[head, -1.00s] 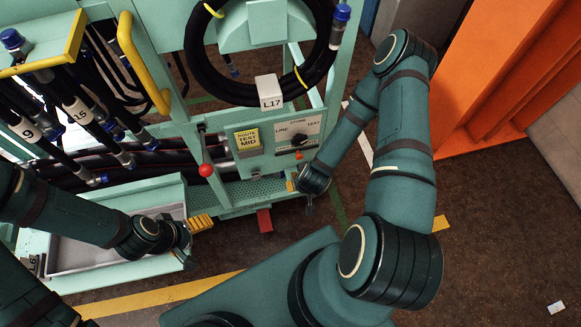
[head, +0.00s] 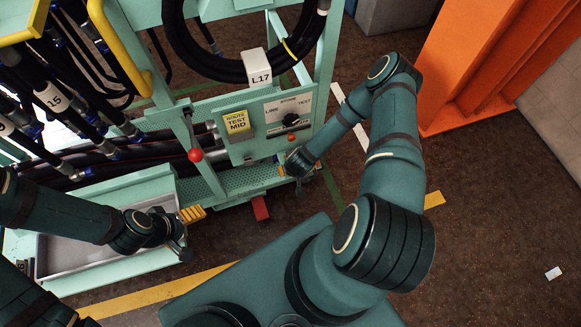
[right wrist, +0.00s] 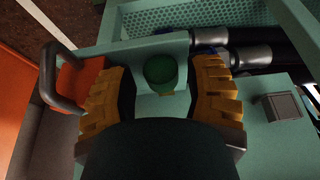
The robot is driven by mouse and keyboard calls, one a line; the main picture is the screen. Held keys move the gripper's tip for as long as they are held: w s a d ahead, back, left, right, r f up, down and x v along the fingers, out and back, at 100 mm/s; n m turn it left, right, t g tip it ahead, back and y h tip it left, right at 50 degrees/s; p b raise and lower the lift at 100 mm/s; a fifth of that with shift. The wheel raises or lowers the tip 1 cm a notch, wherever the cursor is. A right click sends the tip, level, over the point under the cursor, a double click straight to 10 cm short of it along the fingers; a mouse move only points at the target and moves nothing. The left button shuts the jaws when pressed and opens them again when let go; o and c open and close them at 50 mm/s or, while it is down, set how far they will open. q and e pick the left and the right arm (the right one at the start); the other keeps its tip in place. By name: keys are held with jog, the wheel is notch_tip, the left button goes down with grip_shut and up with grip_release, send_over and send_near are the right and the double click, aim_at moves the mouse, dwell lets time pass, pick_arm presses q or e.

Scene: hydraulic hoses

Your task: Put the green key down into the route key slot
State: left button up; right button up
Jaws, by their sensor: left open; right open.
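My right gripper (right wrist: 163,95) is open. Its yellow fingers stand either side of the key, with gaps showing. In the head view the right gripper (head: 287,169) is at the lower right of the panel, and the key cannot be made out there. I cannot tell which opening is the route key slot or whether the key sits in one. My left gripper (head: 192,222) is open and empty beside the grey tray.
The panel has a yellow ROUTE TEST MID label (head: 237,122) and a LINE/STORE/TEST dial (head: 290,121). A red ball knob (head: 195,155) stands left of it. A red handled part (right wrist: 75,82) is close to the right gripper's left finger. A grey square fitting (right wrist: 284,106) lies right.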

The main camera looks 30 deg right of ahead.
jog(key=shift+w+f, duration=0.2)
jog(key=shift+f, duration=0.4)
jog(key=c, duration=0.7)
jog(key=shift+r, duration=0.15)
